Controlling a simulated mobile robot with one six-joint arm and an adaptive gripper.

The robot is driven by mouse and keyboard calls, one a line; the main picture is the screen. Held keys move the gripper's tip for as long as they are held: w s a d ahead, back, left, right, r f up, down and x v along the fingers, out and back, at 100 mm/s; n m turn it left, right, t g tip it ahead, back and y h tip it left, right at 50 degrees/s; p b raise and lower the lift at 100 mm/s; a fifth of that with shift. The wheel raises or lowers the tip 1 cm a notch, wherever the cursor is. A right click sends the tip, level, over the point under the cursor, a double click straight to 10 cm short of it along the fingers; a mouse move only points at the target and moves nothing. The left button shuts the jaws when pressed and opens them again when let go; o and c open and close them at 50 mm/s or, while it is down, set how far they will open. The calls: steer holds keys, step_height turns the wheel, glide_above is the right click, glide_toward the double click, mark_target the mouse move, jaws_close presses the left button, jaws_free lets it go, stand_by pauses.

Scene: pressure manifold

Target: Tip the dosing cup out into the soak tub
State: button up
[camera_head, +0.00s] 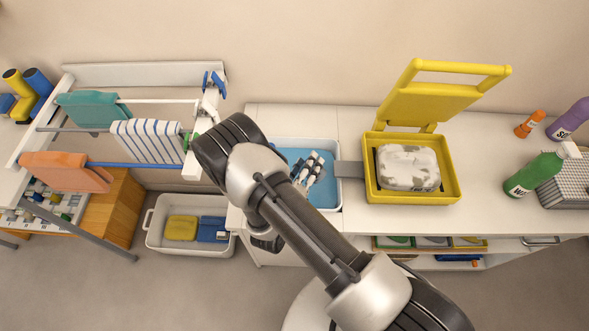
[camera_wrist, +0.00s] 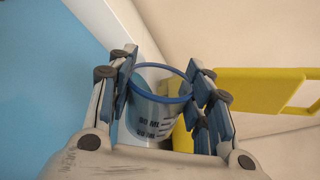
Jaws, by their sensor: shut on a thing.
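The dosing cup (camera_wrist: 150,118) is clear with a blue rim and dark volume marks. In the wrist view it sits between the finger pads of my gripper (camera_wrist: 162,72), which is shut on it. I cannot make out any contents, nor surely how far it is tilted. In the head view my gripper (camera_head: 313,172) is over the soak tub (camera_head: 329,206), a white tub with blue liquid. My arm hides the tub's left part. The blue liquid fills the left of the wrist view, beside the tub's pale wall (camera_wrist: 95,12).
A yellow case (camera_head: 450,178) with its lid up stands right of the tub, holding a white, grey-patched block. A grey piece (camera_head: 348,169) lies between them. Green (camera_head: 533,176), orange and purple bottles stand far right. A cloth rack (camera_head: 150,75) stands left, a bin (camera_head: 165,238) below.

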steer(key=shift+w+a+f+n, duration=0.1)
steer(key=shift+a+f+n, duration=0.05)
steer(key=shift+f+n, duration=0.5)
stand_by(0.5)
steer(key=shift+a+r+n+h, duration=0.2)
steer(key=shift+r+n+h, duration=0.1)
steer(key=shift+n, duration=0.55)
stand_by(0.5)
steer(key=shift+w+a+r+n+g, duration=0.1)
steer(key=shift+w+a+n+g, duration=0.3)
steer(key=shift+a+n, duration=0.3)
steer(key=shift+c, duration=0.2)
stand_by(0.4)
steer(key=shift+w+a+n, duration=0.15)
steer(key=shift+n, duration=0.55)
stand_by(0.7)
steer(key=d+m, duration=0.1)
steer(key=s+d+m, duration=0.1)
steer(key=shift+m, duration=0.4)
steer(key=shift+a+f, duration=0.1)
steer(key=shift+f, duration=0.1)
steer(key=shift+m+t, duration=0.3)
